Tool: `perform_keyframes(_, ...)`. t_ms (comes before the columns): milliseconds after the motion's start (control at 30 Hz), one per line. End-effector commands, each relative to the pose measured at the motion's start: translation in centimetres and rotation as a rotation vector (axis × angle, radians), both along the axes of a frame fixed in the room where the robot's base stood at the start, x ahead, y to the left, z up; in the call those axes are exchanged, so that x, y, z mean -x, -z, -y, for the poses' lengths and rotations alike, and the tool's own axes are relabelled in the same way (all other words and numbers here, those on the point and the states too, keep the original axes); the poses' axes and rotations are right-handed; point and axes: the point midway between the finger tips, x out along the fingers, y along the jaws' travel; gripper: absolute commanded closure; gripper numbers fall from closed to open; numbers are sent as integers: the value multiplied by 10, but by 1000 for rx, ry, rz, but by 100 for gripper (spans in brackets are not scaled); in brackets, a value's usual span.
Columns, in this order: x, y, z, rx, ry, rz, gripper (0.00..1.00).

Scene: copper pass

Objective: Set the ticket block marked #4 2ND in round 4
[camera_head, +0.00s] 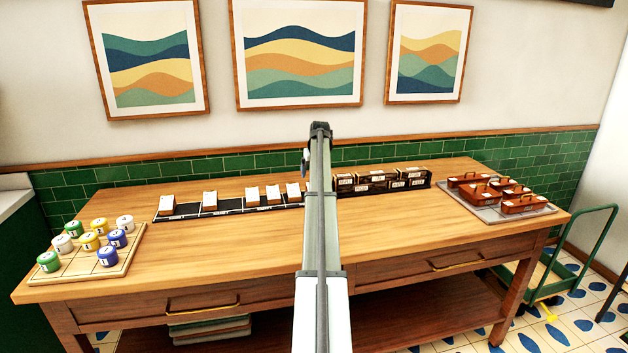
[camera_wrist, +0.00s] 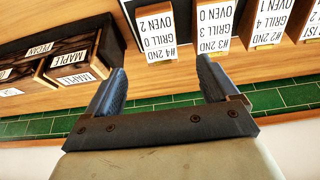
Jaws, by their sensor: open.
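The ticket block marked #4 2ND (camera_wrist: 158,38) shows in the wrist view with its text upside down, reading GRILL 0 and OVEN 2. In the head view it appears to be the rightmost ticket block (camera_head: 293,191), beside my arm. My gripper (camera_wrist: 163,84) is open and empty, its fingers apart and not touching the block. A block marked #3 2ND (camera_wrist: 214,28) stands beside it, and one marked #2 2ND (camera_wrist: 268,24) further along. The black ticket rail (camera_head: 231,210) has round labels on its front edge, too small to read surely. My arm hides its right end.
Dark boxes labelled MAPLE (camera_wrist: 72,68) and PECAN stand close to the gripper's left in the wrist view. A tray of brown cases (camera_head: 535,211) is at the table's right. A board of coloured canisters (camera_head: 125,262) is at the left. The table front is clear.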

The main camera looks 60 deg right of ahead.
Motion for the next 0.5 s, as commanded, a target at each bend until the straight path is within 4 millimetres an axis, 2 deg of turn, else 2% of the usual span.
perform_keyframes(100,4,-14,-4,1,0,1,13)
perform_keyframes(200,6,-20,-6,0,0,0,13)
perform_keyframes(500,7,-24,-7,0,0,0,13)
